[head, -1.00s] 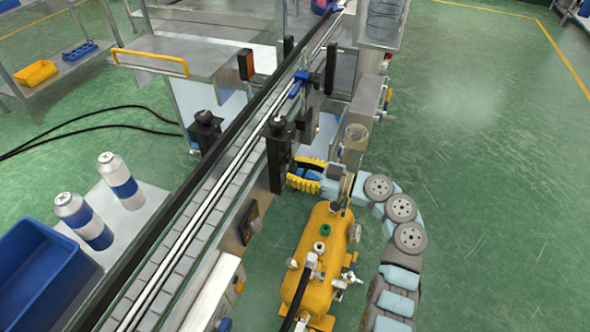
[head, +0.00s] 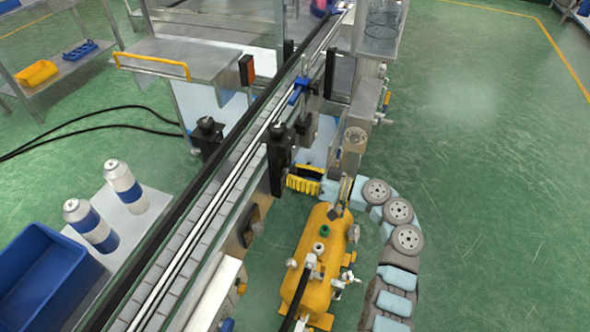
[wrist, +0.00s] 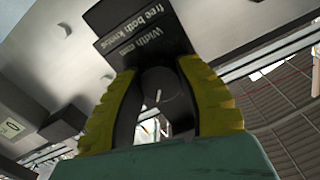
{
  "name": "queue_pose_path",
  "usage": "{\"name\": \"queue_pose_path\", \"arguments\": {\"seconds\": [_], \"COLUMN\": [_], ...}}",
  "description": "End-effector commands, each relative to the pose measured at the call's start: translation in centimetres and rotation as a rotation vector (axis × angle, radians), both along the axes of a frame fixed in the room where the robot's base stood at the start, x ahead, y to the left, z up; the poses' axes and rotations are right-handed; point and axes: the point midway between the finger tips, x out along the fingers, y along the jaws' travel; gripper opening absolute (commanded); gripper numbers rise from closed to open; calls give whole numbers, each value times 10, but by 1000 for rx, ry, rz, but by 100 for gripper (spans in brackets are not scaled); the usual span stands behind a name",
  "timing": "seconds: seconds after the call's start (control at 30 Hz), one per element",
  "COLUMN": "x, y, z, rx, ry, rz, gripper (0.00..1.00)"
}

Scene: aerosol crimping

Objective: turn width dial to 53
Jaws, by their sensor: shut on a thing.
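The width dial (wrist: 160,95) is a dark round knob with a pale pointer line, in the middle of the wrist view. A black label plate (wrist: 143,32) above it reads upside down "Width mm" and "free both knobs". My gripper (wrist: 165,108) has yellow ribbed fingers on both sides of the dial and is shut on it. In the head view my gripper (head: 303,181) is beside the conveyor's near side, below a black post. There the dial itself is hidden. No readable scale value shows around the dial.
The conveyor (head: 190,222) runs diagonally past my arm. A yellow tank (head: 322,258) stands close to my arm at its near side. Two cans (head: 92,226) and a blue bin (head: 42,270) are across the conveyor. Green floor at the right is clear.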

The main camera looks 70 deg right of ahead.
Motion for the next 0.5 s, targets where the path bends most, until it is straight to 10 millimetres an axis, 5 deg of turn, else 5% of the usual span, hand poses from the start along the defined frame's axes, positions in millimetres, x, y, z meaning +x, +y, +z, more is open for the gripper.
{"name": "queue_pose_path", "arguments": {"seconds": [0.5], "x": [0], "y": [2], "z": [4], "rx": [495], "ry": [17], "rz": [-1], "gripper": [1]}}
